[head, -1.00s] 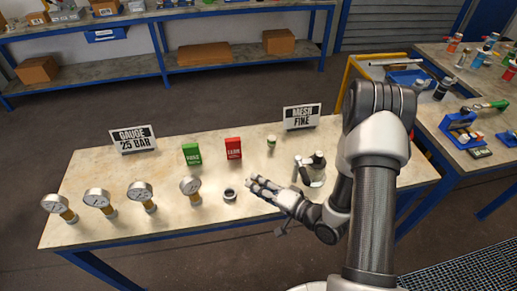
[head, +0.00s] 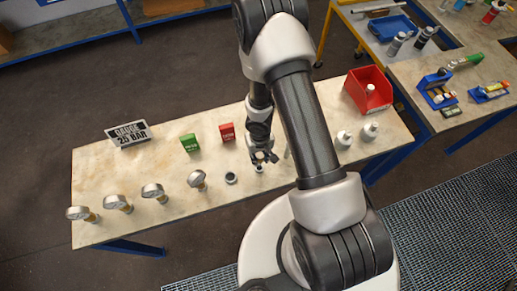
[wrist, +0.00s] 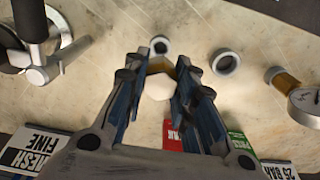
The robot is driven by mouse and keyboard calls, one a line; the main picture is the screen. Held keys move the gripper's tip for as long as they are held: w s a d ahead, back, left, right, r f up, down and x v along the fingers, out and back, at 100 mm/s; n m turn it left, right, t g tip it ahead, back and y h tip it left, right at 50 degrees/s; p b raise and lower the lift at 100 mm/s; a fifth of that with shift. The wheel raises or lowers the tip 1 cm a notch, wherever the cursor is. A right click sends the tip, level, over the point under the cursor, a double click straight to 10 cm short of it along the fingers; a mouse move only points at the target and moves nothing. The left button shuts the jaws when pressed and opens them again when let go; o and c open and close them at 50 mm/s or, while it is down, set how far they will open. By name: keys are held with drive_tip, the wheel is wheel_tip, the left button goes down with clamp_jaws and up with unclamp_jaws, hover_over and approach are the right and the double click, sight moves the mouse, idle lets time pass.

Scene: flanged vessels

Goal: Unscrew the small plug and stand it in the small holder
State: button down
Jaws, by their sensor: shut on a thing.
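My gripper (wrist: 160,80) is shut on the small plug (wrist: 158,87), which has a pale rounded head and a brass-coloured part showing between the fingers. The small holder (wrist: 159,46), a little ring with a dark opening, stands just beyond the fingertips in the wrist view. I cannot tell the gap between plug and holder. In the head view my gripper (head: 263,158) points down over the table, close to the small holder (head: 259,169). The plug is hard to make out there. A flanged vessel (wrist: 38,70) shows at the left of the wrist view.
A larger ring holder (head: 231,178) stands beside the small one. Several gauges (head: 153,192) stand to the left. A red bin (head: 369,90) and white-topped bottles (head: 344,139) are at right.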

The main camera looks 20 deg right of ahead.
sight(259, 161)
idle(0.3)
wheel_tip(259, 161, down, 5)
drive_tip(key=b, duration=0.5)
drive_tip(key=shift+r, duration=0.1)
drive_tip(key=shift+b, duration=0.35)
idle(0.9)
drive_tip(key=shift+f+b, duration=1.25)
drive_tip(key=shift+f, duration=0.2)
drive_tip(key=c, duration=1.2)
unclamp_jaws()
drive_tip(key=shift+r, duration=0.1)
drive_tip(key=shift+c, duration=0.2)
